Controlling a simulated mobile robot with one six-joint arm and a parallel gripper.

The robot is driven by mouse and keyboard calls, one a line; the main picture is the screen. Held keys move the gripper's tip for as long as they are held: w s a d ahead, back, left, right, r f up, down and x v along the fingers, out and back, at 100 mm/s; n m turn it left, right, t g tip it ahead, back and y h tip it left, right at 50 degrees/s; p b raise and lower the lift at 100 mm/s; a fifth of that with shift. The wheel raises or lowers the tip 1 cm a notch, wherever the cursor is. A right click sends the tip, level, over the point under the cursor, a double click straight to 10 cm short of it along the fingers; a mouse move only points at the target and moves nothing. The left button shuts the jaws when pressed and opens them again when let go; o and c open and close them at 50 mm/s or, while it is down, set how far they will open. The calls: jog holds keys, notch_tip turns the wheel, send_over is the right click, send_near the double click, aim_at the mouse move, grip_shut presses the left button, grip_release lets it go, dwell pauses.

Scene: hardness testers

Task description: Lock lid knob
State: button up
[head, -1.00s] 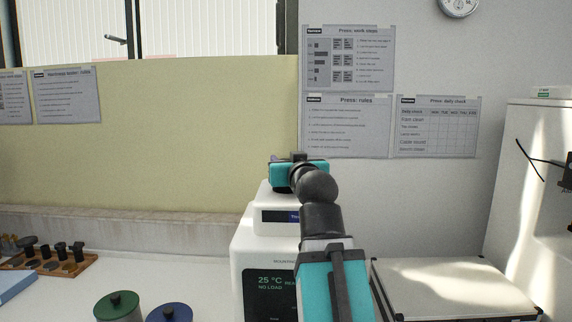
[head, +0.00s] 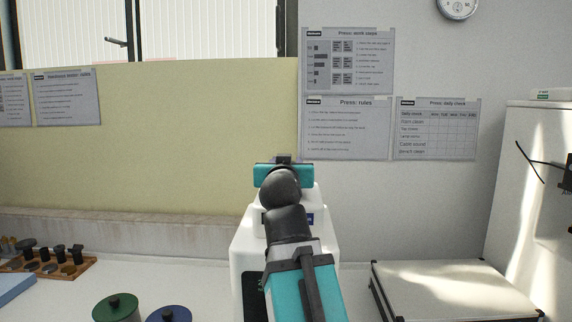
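A white mounting press (head: 247,246) stands on the bench at the middle of the head view. My arm crosses in front of it and covers most of its front and its screen. My gripper (head: 283,160) is at the top of the machine, seen from behind. Its fingers are mostly hidden by my wrist, so I cannot tell whether they are open or shut. The lid knob is not visible; whether the gripper touches it is hidden.
A wooden rack (head: 85,266) with dark pieces lies farther left. A flat white-topped unit (head: 455,288) is on the right, beside a tall white cabinet (head: 535,185). Bench shows between them.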

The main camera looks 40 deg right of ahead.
jog(key=shift+f, duration=0.15)
dwell(0.3)
jog(key=o, duration=1.1)
jog(key=shift+c, duration=0.2)
